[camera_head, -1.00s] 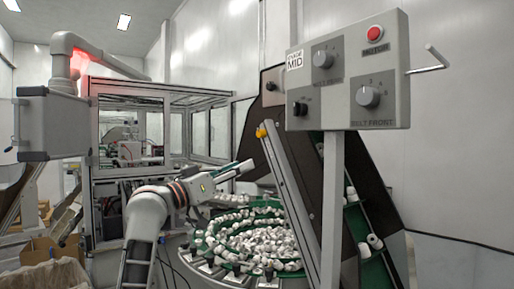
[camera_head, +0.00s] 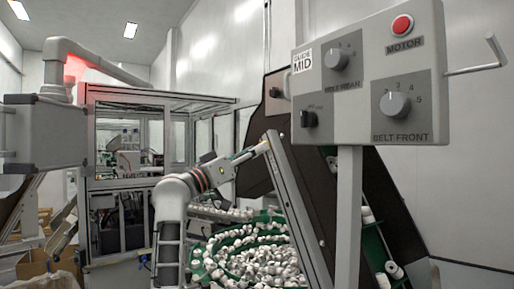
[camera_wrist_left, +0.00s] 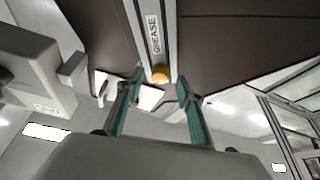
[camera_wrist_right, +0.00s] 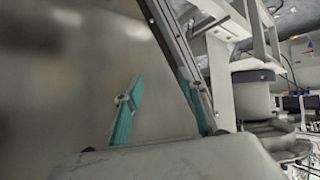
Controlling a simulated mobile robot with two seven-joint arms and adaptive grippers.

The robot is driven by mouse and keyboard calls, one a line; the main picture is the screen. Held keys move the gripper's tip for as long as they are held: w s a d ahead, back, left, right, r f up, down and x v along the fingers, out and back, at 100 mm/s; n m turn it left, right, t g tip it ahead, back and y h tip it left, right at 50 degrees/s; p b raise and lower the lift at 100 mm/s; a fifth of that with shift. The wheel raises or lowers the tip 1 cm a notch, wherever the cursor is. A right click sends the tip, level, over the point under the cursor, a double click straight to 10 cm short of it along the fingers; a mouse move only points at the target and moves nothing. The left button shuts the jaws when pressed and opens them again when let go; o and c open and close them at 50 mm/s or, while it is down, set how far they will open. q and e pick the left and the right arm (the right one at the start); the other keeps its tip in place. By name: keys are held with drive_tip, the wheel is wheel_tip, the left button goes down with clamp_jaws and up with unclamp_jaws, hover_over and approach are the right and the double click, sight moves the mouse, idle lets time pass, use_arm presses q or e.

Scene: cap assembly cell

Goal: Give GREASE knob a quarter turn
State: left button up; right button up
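The GREASE knob (camera_wrist_left: 160,73) is a small round yellow-orange knob at the end of a grey rail (camera_wrist_left: 153,30) lettered GREASE, in the left wrist view. My left gripper (camera_wrist_left: 159,79) is open, with one teal finger on each side of the view and the knob in line with the gap between the tips. I cannot tell whether either finger touches it. In the head view my left gripper (camera_head: 262,147) is at the rail's upper end and hides most of the knob. My right gripper (camera_wrist_right: 160,78) is open and empty in the right wrist view.
A grey control panel (camera_head: 440,75) with dials and a red MOTOR button stands on a post at the right. A green bowl of white caps (camera_head: 260,262) lies below my left arm. A dark conveyor (camera_head: 395,215) rises behind the rail.

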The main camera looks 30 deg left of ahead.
use_arm(q)
drive_tip(key=shift+w+d+r, duration=0.2)
drive_tip(key=shift+w+r, duration=0.05)
drive_tip(key=shift+w, duration=0.35)
drive_tip(key=c, duration=1)
clamp_jaws()
use_arm(e)
drive_tip(key=shift+w+r, duration=0.3)
drive_tip(key=shift+r, duration=0.2)
drive_tip(key=shift+f, duration=0.2)
